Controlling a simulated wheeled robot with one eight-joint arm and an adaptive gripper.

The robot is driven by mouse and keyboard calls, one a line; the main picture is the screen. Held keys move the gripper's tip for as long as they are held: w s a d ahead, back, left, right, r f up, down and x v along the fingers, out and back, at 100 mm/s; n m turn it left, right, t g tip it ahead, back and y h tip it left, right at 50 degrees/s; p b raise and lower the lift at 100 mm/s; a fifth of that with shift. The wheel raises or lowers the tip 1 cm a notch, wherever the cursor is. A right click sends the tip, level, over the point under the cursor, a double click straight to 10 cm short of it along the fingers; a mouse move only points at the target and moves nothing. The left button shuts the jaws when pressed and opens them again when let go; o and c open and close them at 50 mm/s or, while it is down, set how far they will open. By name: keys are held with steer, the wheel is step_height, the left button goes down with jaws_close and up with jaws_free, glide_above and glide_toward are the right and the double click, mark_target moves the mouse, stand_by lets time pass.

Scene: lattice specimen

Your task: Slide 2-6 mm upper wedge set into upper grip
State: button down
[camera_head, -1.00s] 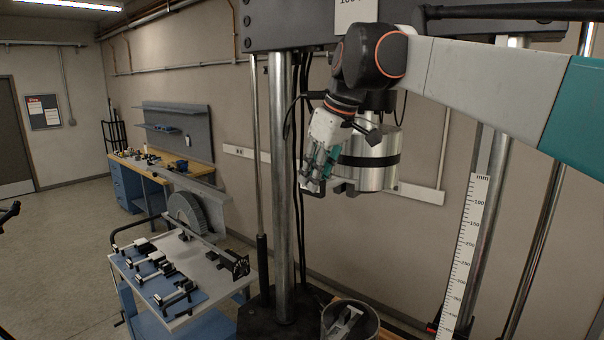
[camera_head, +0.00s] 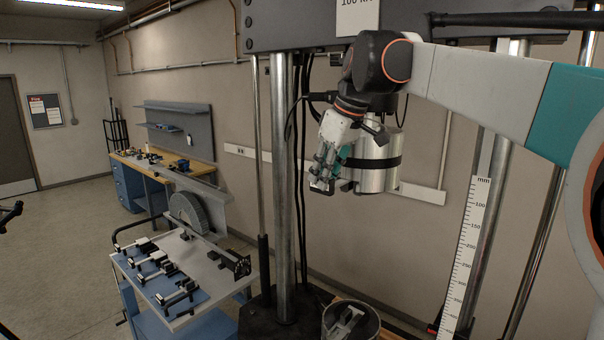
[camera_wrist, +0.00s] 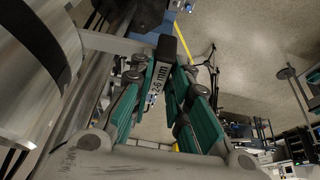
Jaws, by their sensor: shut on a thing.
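The upper grip (camera_head: 379,172) is a shiny metal cylinder with a black band, hanging in the test frame. In the wrist view its curved metal side (camera_wrist: 35,70) fills the left. My gripper (camera_head: 322,180) is just left of the grip, pointing down. In the wrist view my gripper's green-padded fingers (camera_wrist: 170,78) are shut on the upper wedge set (camera_wrist: 158,76), a dark block with a white "2-6 mm" label. A grey bar from the grip's side reaches towards the block; I cannot tell whether they touch. The wedge set's far side is hidden.
A frame column (camera_head: 283,190) stands close left of my gripper, with black cables beside it. A cart (camera_head: 215,275) at lower left carries several other wedge sets on a blue mat. A round bin (camera_head: 350,322) stands below the grip. A scale (camera_head: 466,255) stands right.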

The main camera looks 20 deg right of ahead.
mark_target(343, 183)
steer(key=shift+w+d, duration=0.3)
steer(key=shift+d, duration=0.1)
steer(key=shift+w+d+p, duration=0.25)
steer(key=shift+w+d, duration=0.15)
steer(key=shift+d, duration=0.2)
steer(key=shift+w+d+p, duration=0.2)
steer(key=shift+w+d, duration=0.2)
steer(key=shift+d, duration=0.2)
steer(key=shift+r, duration=0.1)
steer(key=c, duration=1.5)
jaws_free()
steer(key=shift+d, duration=0.1)
steer(key=shift+o, duration=0.3)
steer(key=shift+w+d, duration=0.15)
steer(key=shift+d, duration=0.05)
steer(key=o, duration=0.5)
steer(key=shift+a, duration=0.15)
